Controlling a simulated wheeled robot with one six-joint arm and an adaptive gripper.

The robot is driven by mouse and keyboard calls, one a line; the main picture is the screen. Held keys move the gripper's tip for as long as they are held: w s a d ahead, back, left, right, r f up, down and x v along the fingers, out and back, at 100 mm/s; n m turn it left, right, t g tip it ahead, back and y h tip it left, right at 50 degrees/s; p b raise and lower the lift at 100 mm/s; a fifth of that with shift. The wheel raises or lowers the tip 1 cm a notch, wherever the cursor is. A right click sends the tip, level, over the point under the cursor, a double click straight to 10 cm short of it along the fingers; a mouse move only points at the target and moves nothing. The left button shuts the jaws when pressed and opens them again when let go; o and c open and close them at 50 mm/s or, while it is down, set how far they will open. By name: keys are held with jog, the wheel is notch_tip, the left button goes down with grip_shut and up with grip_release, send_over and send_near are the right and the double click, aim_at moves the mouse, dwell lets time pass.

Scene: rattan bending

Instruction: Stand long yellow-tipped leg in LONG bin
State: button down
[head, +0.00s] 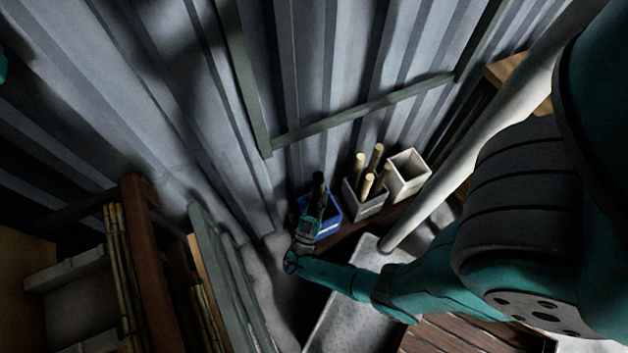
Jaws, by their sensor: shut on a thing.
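My gripper (313,212) is at the end of my teal arm, at the blue bin (332,226) by the corrugated wall. It is shut on a dark, slim leg (318,188) that stands roughly upright over or in the blue bin. The leg's upper end shows above the gripper. Its lower end is hidden by the gripper and bin, so I cannot tell whether it touches the bin floor. I see no clear yellow tip, and no LONG label can be read on any bin.
Right of the blue bin stands a grey bin (367,210) with several pale sticks (366,187), then an empty whitish bin (421,182). A pale slanted pole (462,150) passes close on the right. Bamboo poles (122,265) and a rusty post (150,270) stand at the left.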

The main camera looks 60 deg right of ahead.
jog(key=shift+s+f, duration=0.15)
jog(key=shift+f, duration=0.4)
jog(key=shift+d, duration=0.1)
jog(key=c, duration=0.8)
grip_release()
jog(key=w+v, duration=0.1)
jog(key=v, duration=0.6)
jog(key=shift+s+a+r, duration=0.35)
jog(key=shift+s, duration=0.05)
jog(key=shift+s, duration=0.1)
